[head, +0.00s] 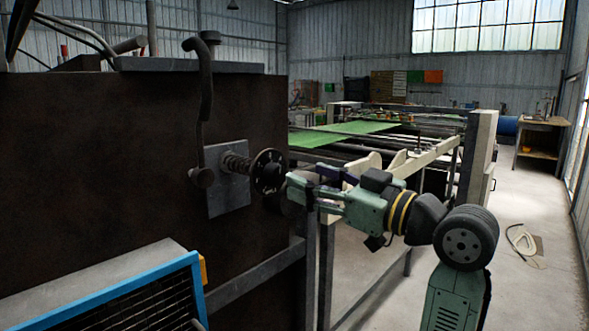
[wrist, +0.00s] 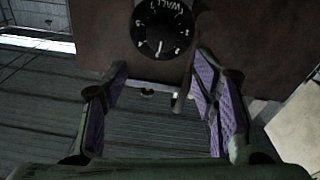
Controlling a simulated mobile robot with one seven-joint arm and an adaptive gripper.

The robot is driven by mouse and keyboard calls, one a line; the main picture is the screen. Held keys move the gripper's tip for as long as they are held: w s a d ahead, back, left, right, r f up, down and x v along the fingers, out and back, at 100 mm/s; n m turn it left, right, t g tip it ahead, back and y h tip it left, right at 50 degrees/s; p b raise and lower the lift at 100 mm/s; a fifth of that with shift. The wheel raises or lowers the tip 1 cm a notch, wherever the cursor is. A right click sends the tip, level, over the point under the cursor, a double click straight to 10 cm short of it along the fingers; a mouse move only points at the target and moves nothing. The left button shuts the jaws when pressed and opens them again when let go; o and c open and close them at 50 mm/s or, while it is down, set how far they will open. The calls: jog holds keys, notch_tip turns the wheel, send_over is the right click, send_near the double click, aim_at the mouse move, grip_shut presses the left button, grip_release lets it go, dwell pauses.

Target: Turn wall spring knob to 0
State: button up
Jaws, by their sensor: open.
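The wall spring knob is a round black dial (head: 268,172) with white marks, on a coiled spring shaft from a grey plate (head: 229,190) on the dark brown panel. In the wrist view the dial (wrist: 162,28) faces me, with the lettering "WALL" and several numerals; which numeral is set is too small to tell. My gripper (head: 300,190) is open to the right of the dial in the head view. In the wrist view its purple-padded fingers (wrist: 163,98) are spread with nothing between them, and the dial lies beyond the tips.
A curved dark lever (head: 203,85) rises beside the spring at the panel. A blue-framed grey unit (head: 110,290) stands at lower left. A machine with green sheet (head: 345,134) lies behind my gripper.

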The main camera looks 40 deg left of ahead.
aim_at(280, 174)
jog(key=shift+n+g+h, duration=0.3)
jog(key=shift+g+h, duration=0.2)
jog(key=a+p, duration=0.1)
jog(key=a, duration=0.1)
jog(key=a+p, duration=0.1)
jog(key=a, duration=0.4)
jog(key=shift+w+a+f+p, duration=0.1)
jog(key=shift+w+f+p, duration=0.2)
jog(key=shift+w+p, duration=0.1)
jog(key=c, duration=1.2)
jog(key=shift+o, duration=0.2)
